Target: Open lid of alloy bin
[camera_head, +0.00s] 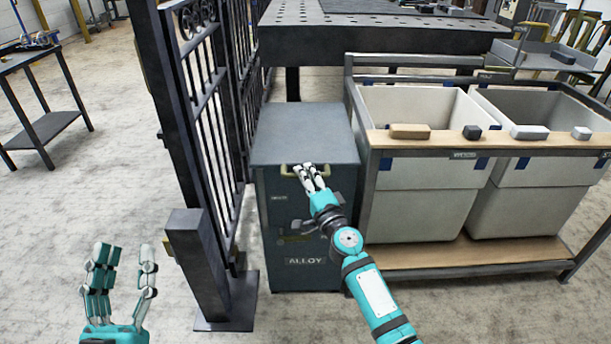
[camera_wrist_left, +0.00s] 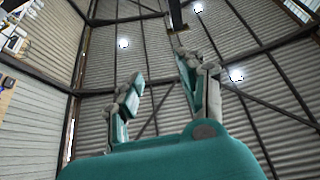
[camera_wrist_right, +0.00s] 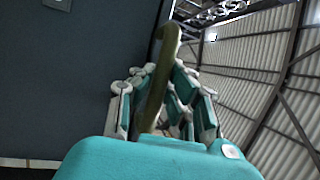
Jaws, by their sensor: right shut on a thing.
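The alloy bin (camera_head: 303,218) is a dark grey box marked ALLOY, standing in the middle of the head view. Its flat lid (camera_head: 305,135) is down. A pale brass handle (camera_head: 291,169) sits at the lid's front edge. My right gripper (camera_head: 312,178) is at this handle, its fingers closed around it. In the right wrist view the handle (camera_wrist_right: 158,75) passes between the fingers, with the bin's dark front (camera_wrist_right: 75,80) on the left. My left gripper (camera_head: 122,268) is raised at the lower left, fingers spread and empty. In the left wrist view its fingers (camera_wrist_left: 160,90) point up.
A black iron gate (camera_head: 212,110) with a thick post (camera_head: 197,255) stands just left of the bin. A wood-edged cart with pale bins (camera_head: 430,200) and several small blocks stands close on the right. A perforated table (camera_head: 375,38) is behind. Floor is clear at left.

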